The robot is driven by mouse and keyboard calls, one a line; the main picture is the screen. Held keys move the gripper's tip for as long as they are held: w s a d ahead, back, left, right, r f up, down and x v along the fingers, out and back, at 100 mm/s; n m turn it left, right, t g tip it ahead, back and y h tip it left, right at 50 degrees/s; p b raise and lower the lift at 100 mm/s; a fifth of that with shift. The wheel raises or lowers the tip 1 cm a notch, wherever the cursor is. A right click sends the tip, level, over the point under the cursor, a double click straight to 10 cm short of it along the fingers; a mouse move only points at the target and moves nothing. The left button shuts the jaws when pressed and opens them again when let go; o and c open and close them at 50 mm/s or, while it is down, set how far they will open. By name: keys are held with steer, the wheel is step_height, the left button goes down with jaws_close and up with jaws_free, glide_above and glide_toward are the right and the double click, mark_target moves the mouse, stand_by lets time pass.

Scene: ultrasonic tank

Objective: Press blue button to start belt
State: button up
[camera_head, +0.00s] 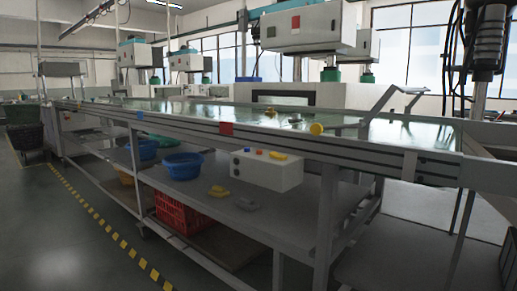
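A white control box (262,176) sits on the lower shelf under the belt table, right of the middle of the picture. On its top are a small blue button (247,150), a red button (259,152) to its right, and a yellow part (278,156) further right. The blue button is very small here, and I cannot tell whether it is pressed in. The long belt table (190,118) runs above the box, with a shiny surface. I cannot make out my gripper in this view.
Blue basins (183,165), a red crate (182,213) and yellow and grey items (219,191) are on or under the shelves. A table leg (326,225) stands right of the box. The table's front rail overhangs the box. Open floor (70,240) lies at the left front.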

jaws_close()
stand_by(1.1)
